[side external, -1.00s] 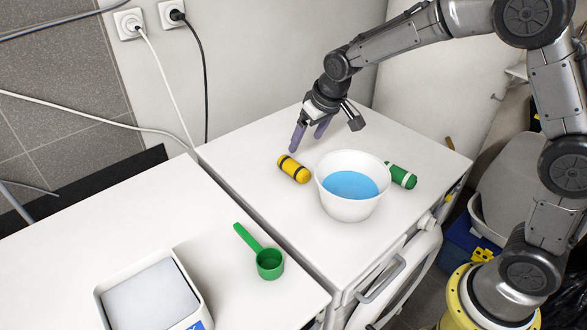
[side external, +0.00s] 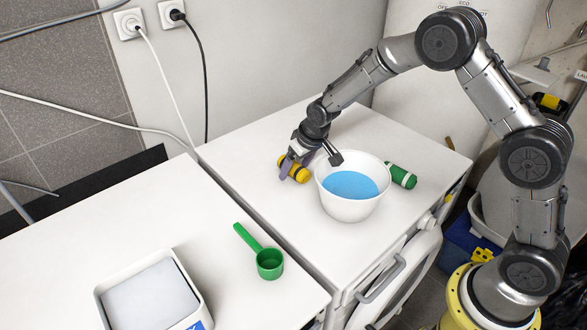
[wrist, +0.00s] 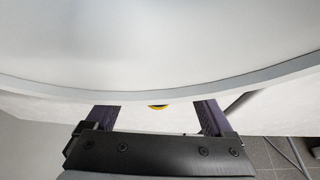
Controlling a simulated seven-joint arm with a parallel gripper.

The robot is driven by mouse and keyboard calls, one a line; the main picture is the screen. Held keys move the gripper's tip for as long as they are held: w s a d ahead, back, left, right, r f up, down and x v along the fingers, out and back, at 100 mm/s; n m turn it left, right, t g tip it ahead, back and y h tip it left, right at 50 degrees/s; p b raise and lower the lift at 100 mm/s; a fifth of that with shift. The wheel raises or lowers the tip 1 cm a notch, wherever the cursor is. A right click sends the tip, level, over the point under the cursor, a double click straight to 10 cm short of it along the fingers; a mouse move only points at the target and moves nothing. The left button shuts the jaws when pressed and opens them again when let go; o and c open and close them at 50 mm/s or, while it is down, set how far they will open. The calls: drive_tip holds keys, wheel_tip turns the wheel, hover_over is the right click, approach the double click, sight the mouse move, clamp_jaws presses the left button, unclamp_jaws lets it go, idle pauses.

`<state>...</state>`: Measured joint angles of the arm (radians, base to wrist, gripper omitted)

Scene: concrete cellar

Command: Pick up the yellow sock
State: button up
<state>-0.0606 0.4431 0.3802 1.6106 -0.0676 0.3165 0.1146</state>
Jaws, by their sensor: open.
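The yellow sock (side external: 301,174) is a rolled bundle with dark bands, lying on the white machine top to the left of the bowl. My gripper (side external: 291,167) is low over it in the side view, with the fingers at the sock and hiding part of it. In the wrist view my gripper (wrist: 158,108) is open, its two fingers spread apart. A small yellow and dark sliver of the sock (wrist: 159,105) shows between them. The side view does not make clear whether the fingers touch the sock.
A white bowl with blue contents (side external: 348,209) stands close to the right of my gripper. A green rolled bundle (side external: 401,176) lies beyond it. A green scoop (side external: 268,262) and a white tub (side external: 202,299) are on the nearer white surface. The machine top's front left is clear.

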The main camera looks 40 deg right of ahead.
clamp_jaws()
idle(0.5)
